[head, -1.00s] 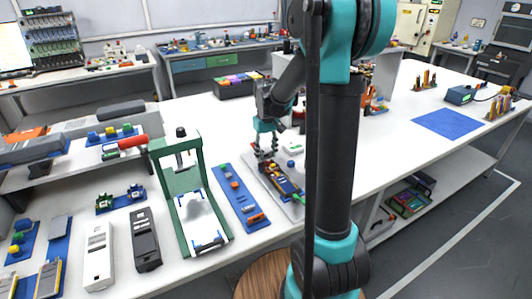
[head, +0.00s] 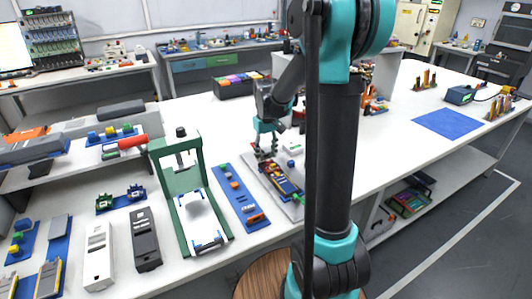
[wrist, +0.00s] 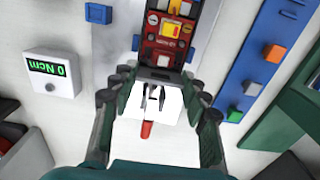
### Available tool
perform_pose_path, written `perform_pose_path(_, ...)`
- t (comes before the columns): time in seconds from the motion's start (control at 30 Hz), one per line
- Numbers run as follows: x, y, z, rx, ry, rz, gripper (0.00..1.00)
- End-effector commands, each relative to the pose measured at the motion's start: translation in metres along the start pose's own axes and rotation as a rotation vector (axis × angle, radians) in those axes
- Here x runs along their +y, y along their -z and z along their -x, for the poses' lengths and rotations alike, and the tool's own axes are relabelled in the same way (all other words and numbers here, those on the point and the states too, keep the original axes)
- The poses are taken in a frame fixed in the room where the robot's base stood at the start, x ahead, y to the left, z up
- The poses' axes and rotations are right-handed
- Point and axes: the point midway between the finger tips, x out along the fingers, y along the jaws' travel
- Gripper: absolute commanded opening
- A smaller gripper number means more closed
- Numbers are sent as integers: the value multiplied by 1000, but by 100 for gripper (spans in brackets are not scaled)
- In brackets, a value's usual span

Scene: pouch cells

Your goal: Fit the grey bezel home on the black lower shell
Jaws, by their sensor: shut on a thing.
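The black lower shell (head: 284,186) lies on a light plate on the bench, with yellow, red and blue parts in it. In the wrist view the shell (wrist: 166,40) runs up and away from my fingertips. My gripper (head: 264,154) is low at the shell's far end, pointing down. In the wrist view my gripper (wrist: 160,78) has its fingers on either side of a narrow dark grey piece at the shell's near end. It appears shut on this piece, which looks like the grey bezel (wrist: 160,74). Its outline is mostly hidden, and I cannot tell whether it is seated.
A white meter reading 0 Ncm (wrist: 50,85) stands left of the plate (wrist: 112,45) in the wrist view. A blue strip with small parts (head: 240,197) lies beside the plate, then a green press (head: 183,195).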

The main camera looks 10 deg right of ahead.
Motion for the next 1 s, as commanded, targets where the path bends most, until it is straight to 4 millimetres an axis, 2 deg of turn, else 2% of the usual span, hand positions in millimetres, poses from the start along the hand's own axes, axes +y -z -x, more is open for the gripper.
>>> perform_pose_path(0.67,0,0,-16,0,0,0,34)
perform_pose_path(0.7,0,0,-15,0,0,0,49)
perform_pose_path(0.87,0,0,-15,0,0,0,69)
perform_pose_path(1.0,0,0,-15,0,0,0,70)
